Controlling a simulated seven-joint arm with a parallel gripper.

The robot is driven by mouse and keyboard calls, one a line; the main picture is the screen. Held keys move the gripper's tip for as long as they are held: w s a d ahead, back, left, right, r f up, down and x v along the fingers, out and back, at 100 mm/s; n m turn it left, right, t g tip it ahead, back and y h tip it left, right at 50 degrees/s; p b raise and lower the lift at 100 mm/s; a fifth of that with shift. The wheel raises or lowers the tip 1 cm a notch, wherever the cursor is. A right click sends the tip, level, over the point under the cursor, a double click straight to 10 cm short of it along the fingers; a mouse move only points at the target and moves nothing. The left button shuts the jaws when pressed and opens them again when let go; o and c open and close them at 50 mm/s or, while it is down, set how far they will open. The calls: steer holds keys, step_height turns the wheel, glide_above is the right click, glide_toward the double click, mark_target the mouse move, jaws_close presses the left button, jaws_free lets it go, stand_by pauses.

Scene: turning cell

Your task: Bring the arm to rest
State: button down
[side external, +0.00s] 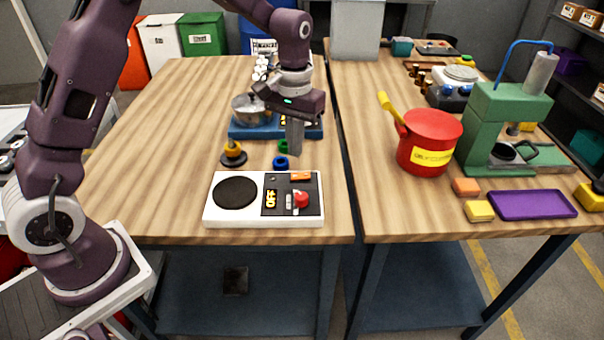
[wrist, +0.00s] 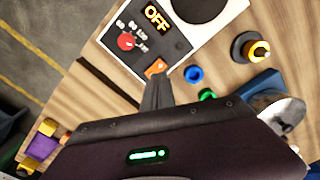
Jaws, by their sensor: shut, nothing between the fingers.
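My gripper (side external: 295,150) is shut and empty. It points down above the left table, behind the white hotplate unit (side external: 213,212). In the wrist view my gripper's fingers (wrist: 157,92) are together, near the unit's orange switch (wrist: 156,68). The unit has a dark round plate (side external: 235,193), a red knob (side external: 301,199) and a display that reads OFF in the wrist view (wrist: 157,17). I cannot tell how high the fingertips are above the table.
Behind my gripper a metal pot (side external: 247,107) sits on a blue unit (side external: 243,132). Blue (side external: 280,163) and green (side external: 283,146) rings and a black-and-yellow piece (side external: 232,152) lie nearby. On the right table stand a red bucket (side external: 425,135) and a green machine (side external: 490,120). The left table's left side is clear.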

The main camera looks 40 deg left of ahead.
steer(key=shift+r, duration=0.55)
steer(key=s+d+r+m+t, duration=0.1)
steer(key=s+d+r+t, duration=0.15)
steer(key=s+r, duration=1.1)
steer(key=s+m+t, duration=0.2)
steer(key=s+t, duration=0.1)
steer(key=s, duration=1.1)
steer(key=shift+s+a+r, duration=0.2)
steer(key=shift+s, duration=0.15)
